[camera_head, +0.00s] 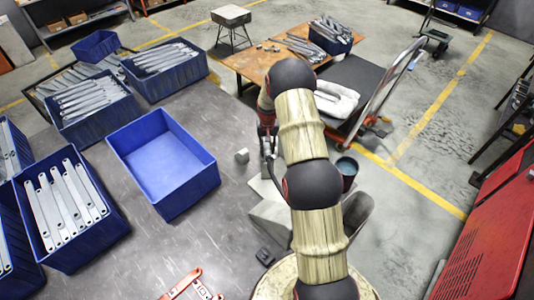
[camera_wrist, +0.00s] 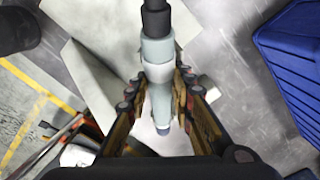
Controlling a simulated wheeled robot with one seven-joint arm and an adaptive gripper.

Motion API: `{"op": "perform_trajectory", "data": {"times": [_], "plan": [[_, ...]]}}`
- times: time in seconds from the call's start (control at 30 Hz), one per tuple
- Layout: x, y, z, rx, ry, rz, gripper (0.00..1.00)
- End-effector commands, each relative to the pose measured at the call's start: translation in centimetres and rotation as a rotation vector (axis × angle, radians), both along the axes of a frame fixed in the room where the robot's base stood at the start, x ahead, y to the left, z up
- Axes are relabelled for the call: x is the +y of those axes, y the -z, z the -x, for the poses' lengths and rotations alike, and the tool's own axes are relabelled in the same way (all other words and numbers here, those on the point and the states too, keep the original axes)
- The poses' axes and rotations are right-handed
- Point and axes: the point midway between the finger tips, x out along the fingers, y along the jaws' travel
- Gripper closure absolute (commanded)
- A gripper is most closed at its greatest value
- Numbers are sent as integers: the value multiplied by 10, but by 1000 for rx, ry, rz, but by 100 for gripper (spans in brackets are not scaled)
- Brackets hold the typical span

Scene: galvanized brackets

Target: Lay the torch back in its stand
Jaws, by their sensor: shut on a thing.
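My gripper (camera_wrist: 166,84) is shut on the torch (camera_wrist: 157,50), a pale grey cylinder with a dark upper end, in the wrist view. The fingers press on both sides of its pale body, and its narrow end points down between them. In the head view my gripper (camera_head: 267,140) is partly hidden by my arm, beside the workbench's right edge, and the torch is hard to make out. Pale grey angled panels (camera_head: 268,214) stand below my gripper; they also show in the wrist view (camera_wrist: 92,38). I cannot tell whether they belong to the stand.
An empty blue bin (camera_head: 165,165) stands on the grey workbench (camera_head: 150,245), left of my gripper. Blue bins of galvanized brackets (camera_head: 68,205) stand further left. A dark bucket (camera_head: 347,170) stands right.

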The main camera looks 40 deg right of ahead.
Motion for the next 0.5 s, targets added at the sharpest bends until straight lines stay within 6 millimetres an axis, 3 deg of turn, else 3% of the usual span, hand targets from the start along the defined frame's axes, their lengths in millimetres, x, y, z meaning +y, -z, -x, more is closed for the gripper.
{"op": "perform_trajectory", "data": {"times": [0.27,0.5], "plan": [[-5,11,-9,-2,0,1,100],[-8,38,-15,2,0,-1,100]]}}
